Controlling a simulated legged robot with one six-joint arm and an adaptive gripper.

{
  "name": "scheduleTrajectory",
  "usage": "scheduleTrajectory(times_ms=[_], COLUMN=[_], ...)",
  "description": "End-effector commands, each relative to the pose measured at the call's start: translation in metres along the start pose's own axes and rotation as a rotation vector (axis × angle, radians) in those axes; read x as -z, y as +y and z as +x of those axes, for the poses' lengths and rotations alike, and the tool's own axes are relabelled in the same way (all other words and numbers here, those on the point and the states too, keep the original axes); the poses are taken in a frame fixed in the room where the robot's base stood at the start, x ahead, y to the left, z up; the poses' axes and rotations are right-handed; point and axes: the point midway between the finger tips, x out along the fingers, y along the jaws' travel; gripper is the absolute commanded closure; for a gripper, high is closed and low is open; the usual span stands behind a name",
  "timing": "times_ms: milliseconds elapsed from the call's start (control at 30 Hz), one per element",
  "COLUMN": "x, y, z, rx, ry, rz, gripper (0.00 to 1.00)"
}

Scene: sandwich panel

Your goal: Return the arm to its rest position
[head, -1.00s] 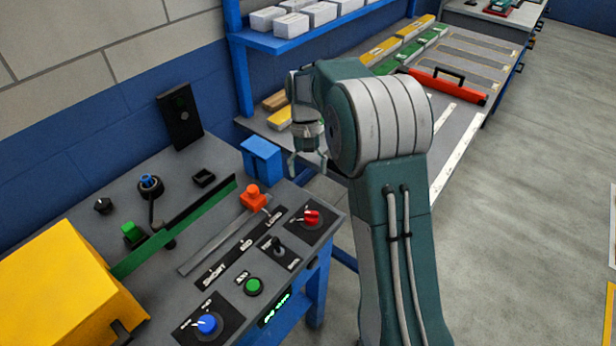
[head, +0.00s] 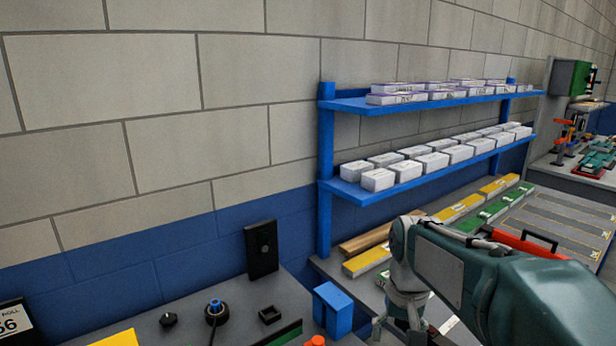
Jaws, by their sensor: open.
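My arm (head: 475,280) reaches in from the lower right of the head view, over the front of the shelf bench. My gripper (head: 393,334) hangs at the bottom edge, to the right of the blue holder (head: 333,309). Its fingers are apart and I see nothing between them. The lower fingertips are partly cut off by the frame. The grey control panel (head: 190,322) is at the lower left, apart from my gripper.
A blue shelf rack (head: 326,150) with rows of white boxes (head: 378,180) stands behind my arm. Yellow and green bars (head: 460,208) and a red tool (head: 520,245) lie on the bench. A black wall box (head: 262,250) stands behind the panel.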

Motion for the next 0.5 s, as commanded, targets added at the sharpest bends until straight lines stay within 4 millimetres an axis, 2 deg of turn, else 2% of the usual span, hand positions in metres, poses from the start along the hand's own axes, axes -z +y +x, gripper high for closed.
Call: scheduleTrajectory(times_ms=[33, 200, 500], x=[-0.014, -0.052, -0.118], y=[0.001, 0.003, 0.007], z=[-0.008, -0.021, -0.025], rx=[0.001, 0.002, 0.0], ry=[0.039, 0.158, 0.368], rz=[-0.006, -0.026, -0.062], gripper=[0.13, 0.13, 0.13])
